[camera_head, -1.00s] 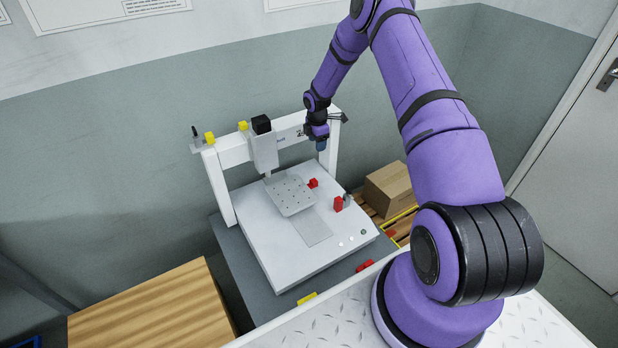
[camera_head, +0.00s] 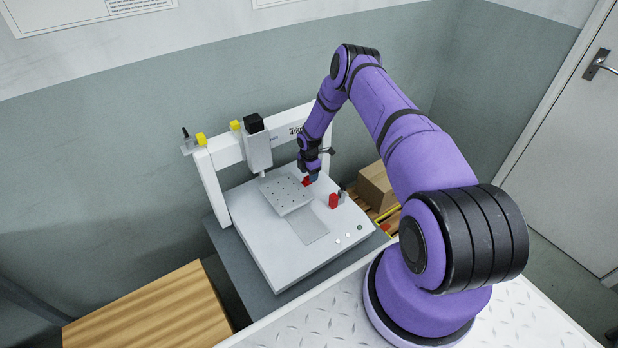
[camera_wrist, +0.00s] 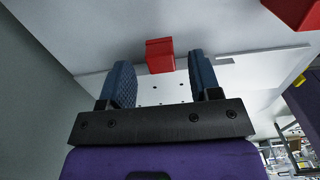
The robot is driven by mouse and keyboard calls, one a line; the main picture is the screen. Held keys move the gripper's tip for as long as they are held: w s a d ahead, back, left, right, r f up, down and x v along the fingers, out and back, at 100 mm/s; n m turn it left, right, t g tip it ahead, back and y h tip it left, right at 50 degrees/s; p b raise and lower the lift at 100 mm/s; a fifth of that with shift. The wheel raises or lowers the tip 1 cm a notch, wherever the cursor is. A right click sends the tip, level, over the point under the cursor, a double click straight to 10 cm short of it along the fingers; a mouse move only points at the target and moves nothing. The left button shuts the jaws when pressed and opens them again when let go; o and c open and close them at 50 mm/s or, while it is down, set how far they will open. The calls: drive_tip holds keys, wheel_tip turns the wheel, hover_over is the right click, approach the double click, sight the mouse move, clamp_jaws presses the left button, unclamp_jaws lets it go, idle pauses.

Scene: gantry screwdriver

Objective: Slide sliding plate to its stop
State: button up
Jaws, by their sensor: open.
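The sliding plate (camera_head: 287,194) is a light grey square with several small holes, on top of the white gantry machine, under the spindle head. It also shows in the wrist view (camera_wrist: 170,90), beyond the fingers. A small red block (camera_wrist: 160,55) is at the plate's edge in the wrist view; in the head view the red block (camera_head: 306,181) is partly hidden by my gripper. My gripper (camera_head: 312,178) is low at the plate's far right side. Its blue fingers (camera_wrist: 161,80) are open, with the red block between or just beyond their tips; I cannot tell whether they touch it.
A second red block (camera_head: 333,201) stands on the machine's right side, and a red block corner (camera_wrist: 297,10) shows in the wrist view. The gantry frame (camera_head: 211,188) and spindle head (camera_head: 258,150) rise beside the plate. A cardboard box (camera_head: 375,186) stands to the right.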

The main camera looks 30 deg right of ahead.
drive_tip(key=shift+f, duration=1.2)
drive_tip(key=shift+c, duration=0.4)
clamp_jaws()
drive_tip(key=shift+s+d, duration=0.1)
drive_tip(key=shift+s, duration=2.3)
drive_tip(key=shift+o, duration=0.4)
unclamp_jaws()
drive_tip(key=shift+r, duration=0.1)
wheel_tip(320, 180, up, 11)
